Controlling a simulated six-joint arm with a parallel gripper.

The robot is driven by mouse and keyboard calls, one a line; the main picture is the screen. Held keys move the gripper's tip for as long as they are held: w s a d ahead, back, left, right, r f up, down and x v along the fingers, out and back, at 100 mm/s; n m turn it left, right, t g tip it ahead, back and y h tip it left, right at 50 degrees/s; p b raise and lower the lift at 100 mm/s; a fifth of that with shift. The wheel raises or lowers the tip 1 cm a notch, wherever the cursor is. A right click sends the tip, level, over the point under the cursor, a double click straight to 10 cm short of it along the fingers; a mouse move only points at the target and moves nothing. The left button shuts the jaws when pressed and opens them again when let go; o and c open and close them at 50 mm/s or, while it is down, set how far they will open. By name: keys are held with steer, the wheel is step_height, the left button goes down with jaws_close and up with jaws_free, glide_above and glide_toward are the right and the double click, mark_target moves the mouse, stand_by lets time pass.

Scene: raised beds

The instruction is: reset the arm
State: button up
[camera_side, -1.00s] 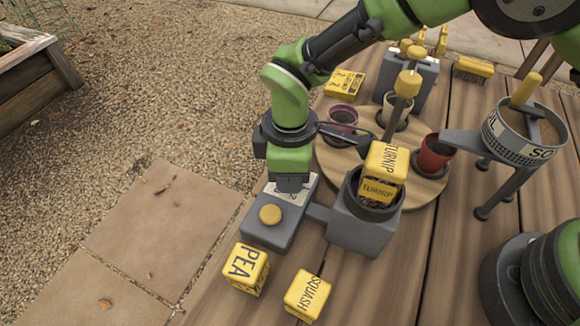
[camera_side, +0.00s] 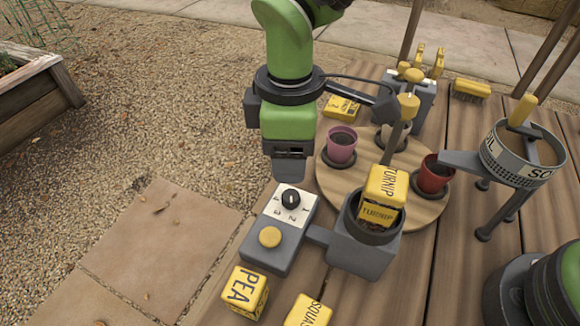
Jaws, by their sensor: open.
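My gripper (camera_side: 290,172) hangs at the end of my green and black arm, above the far end of the grey control box (camera_side: 266,249). Its fingers are small and partly hidden in this view, and nothing shows held in it.
A grey hopper (camera_side: 363,250) holding yellow TURNIP blocks (camera_side: 385,187) stands right of the box. PEA (camera_side: 246,292) and SQUASH (camera_side: 308,312) blocks lie in front. A round wooden board (camera_side: 415,208) bears pink (camera_side: 341,145) and red (camera_side: 433,176) pots. A soil sieve (camera_side: 515,155) stands right.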

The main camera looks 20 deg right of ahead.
steer(key=shift+r, duration=0.35)
steer(key=s+d+r+m+t+y, duration=0.25)
steer(key=d+r+m, duration=0.55)
steer(key=d+r, duration=0.75)
steer(key=s+d+r+m+t, duration=0.1)
steer(key=s+d+m+t, duration=0.1)
steer(key=s+d+m, duration=0.2)
steer(key=s+d+r+m+t, duration=0.1)
steer(key=s+d+m, duration=0.3)
steer(key=s, duration=0.5)
steer(key=shift+d+m+t, duration=0.3)
steer(key=shift+m+t, duration=0.55)
steer(key=shift+m, duration=0.05)
